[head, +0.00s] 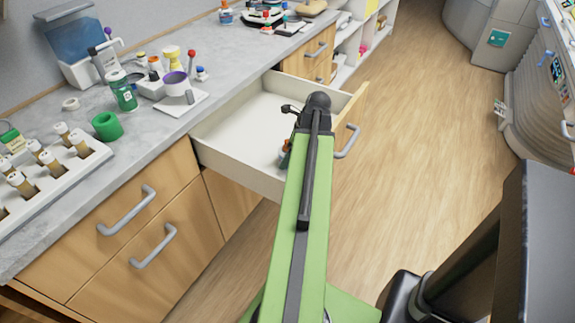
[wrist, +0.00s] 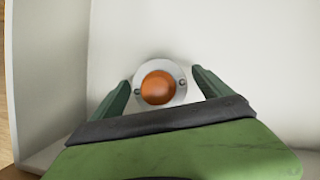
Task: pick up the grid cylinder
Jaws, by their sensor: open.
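A round object, seen from above, with a pale grey rim and an orange centre, stands on the drawer floor in the wrist view (wrist: 158,87); it looks like the grid cylinder, though no grid pattern shows. Two small dark studs sit on its rim. My gripper (wrist: 160,80) is open, with one dark green finger to the left of the object and one to the right. A gap shows on both sides. In the head view, my arm covers most of that spot; a small orange and dark patch (head: 285,150) shows beside the arm, perhaps the same object.
The open white drawer (head: 235,122) has walls close around my gripper. Wooden floor (head: 430,130) is clear at right.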

